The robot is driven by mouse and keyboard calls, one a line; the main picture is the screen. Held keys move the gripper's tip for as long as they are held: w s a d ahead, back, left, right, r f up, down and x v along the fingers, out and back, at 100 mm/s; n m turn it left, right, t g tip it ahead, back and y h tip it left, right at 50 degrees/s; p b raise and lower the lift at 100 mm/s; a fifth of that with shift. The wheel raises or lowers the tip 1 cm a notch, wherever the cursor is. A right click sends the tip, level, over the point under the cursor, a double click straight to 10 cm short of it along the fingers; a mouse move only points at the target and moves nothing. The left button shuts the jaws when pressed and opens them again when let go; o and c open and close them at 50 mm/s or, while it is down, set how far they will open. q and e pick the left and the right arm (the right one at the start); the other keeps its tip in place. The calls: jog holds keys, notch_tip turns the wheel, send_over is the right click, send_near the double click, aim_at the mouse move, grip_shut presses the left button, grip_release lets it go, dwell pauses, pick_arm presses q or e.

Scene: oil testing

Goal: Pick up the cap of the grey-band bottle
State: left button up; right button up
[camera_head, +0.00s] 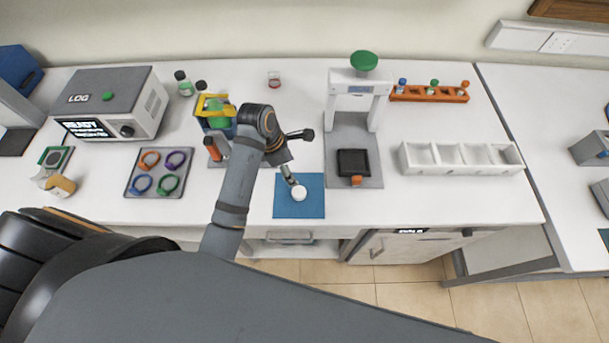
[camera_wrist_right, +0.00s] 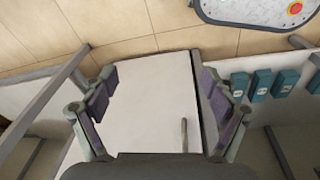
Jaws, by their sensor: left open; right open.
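A small white round thing (camera_head: 299,192), which looks like a cap, is on the blue mat (camera_head: 312,208) at the front middle of the bench. I cannot tell whether a bottle is under it, and no grey band is clear. My left gripper (camera_head: 291,178) points down just behind it, over the mat's back edge. It is open; its fingers are small and partly hidden by the wrist. My right gripper (camera_wrist_right: 158,110) shows in the right wrist view, open and empty, its two fingers wide apart over a white panel and away from the bench objects.
A tray with coloured rings (camera_head: 160,172) and a LOG box (camera_head: 110,103) stand left. A yellow-topped holder (camera_head: 212,103) is behind my left arm. A grey press-like stand (camera_head: 353,140) is close right of the mat. A white compartment tray (camera_head: 461,158) is farther right. The bench front right is clear.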

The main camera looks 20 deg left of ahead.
aim_at(299, 191)
pick_arm(q)
jog(key=s+f, duration=0.1)
jog(key=s+d+f+p, duration=0.1)
jog(key=s+f, duration=0.1)
jog(key=shift+s+d+f, duration=0.15)
pick_arm(e)
jog(key=s+g, duration=0.1)
jog(key=s, duration=1.1)
pick_arm(q)
jog(key=shift+w+f, duration=0.6)
jog(key=shift+w, duration=0.2)
jog(key=shift+s+p+x, duration=0.2)
jog(key=shift+p+x, duration=0.7)
jog(key=shift+x, duration=0.95)
jog(key=shift+s+d+f, duration=0.1)
jog(key=shift+d+f, duration=0.05)
jog(key=shift+f, duration=0.35)
jog(key=shift+c, duration=1.4)
jog(key=c, duration=0.5)
jog(key=shift+c, duration=0.5)
pick_arm(e)
jog(key=w+r, duration=0.3)
jog(key=w, duration=0.3)
jog(key=shift+t, duration=0.4)
